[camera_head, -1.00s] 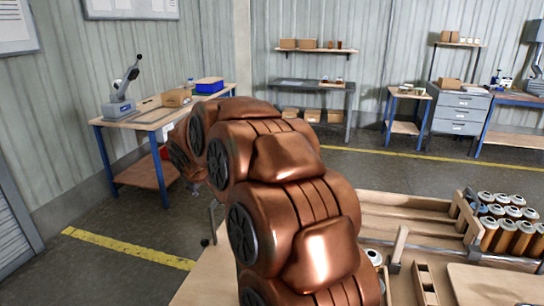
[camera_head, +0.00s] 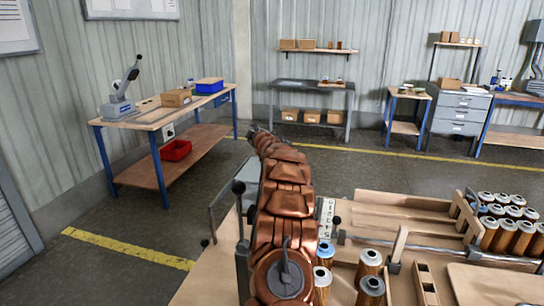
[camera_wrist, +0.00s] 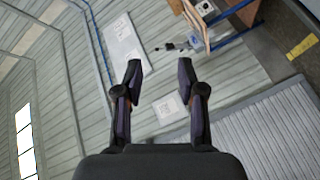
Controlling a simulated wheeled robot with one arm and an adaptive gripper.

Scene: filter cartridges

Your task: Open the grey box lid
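My gripper (camera_wrist: 160,68) is open and empty in the wrist view, its two dark fingers apart with only the wall behind them. In the head view my copper arm reaches away from me over the near bench, and its far end is small and dark. I cannot clearly make out a grey box lid. A flat grey panel (camera_head: 222,207) stands at the bench's left edge, left of my arm and partly hidden by it; I cannot tell whether it is the lid. My gripper is not touching anything that I can see.
Filter cartridges (camera_head: 368,270) stand on the near wooden bench (camera_head: 205,280) right of my arm, with more in a rack (camera_head: 505,236) at the right. A blue-legged table (camera_head: 150,117) stands at the back left. A red bin (camera_head: 176,150) is on its lower shelf. The floor between is clear.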

